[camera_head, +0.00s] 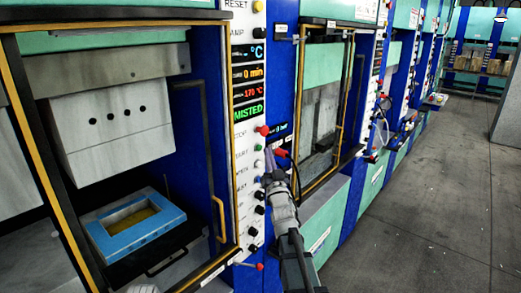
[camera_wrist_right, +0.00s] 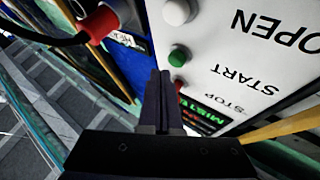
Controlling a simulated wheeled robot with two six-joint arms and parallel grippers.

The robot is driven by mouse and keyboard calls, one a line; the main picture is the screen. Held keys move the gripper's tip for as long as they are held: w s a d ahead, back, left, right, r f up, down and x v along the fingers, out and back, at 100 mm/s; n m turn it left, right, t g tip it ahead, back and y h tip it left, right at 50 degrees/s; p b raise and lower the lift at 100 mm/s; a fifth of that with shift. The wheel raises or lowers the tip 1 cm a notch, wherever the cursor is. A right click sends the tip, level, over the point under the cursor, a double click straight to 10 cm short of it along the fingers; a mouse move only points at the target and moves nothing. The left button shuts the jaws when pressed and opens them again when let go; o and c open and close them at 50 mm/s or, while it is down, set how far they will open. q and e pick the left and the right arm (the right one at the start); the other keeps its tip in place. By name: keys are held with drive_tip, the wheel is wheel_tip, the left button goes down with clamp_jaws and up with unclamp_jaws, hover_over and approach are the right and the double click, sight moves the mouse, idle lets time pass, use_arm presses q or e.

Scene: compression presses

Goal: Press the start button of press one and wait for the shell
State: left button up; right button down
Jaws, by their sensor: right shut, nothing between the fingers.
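The press at the left (camera_head: 130,130) has its front open, and a blue frame with a yellowish inside (camera_head: 137,222) rests on its lower plate. Its white control panel (camera_head: 244,150) carries a column of buttons and lit displays, one reading "MISTED". My right gripper (camera_head: 267,152) is at this panel, its fingers together and empty. In the right wrist view, the fingertips (camera_wrist_right: 160,74) are close beside the green button (camera_wrist_right: 178,57) by the word START. The red STOP button (camera_wrist_right: 179,86) is partly hidden by the fingers. I cannot tell whether the fingertips touch the green button.
A white button (camera_wrist_right: 177,12) by OPEN and a red knob with a black cable (camera_wrist_right: 100,22) are near the fingers. A yellow door handle (camera_head: 220,220) stands left of the panel. More presses (camera_head: 322,110) line the row. The grey floor (camera_head: 430,200) at right is clear.

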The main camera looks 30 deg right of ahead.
drive_tip(key=shift+w, duration=0.15)
idle(0.6)
drive_tip(key=shift+w+a, duration=0.2)
drive_tip(key=shift+w, duration=0.1)
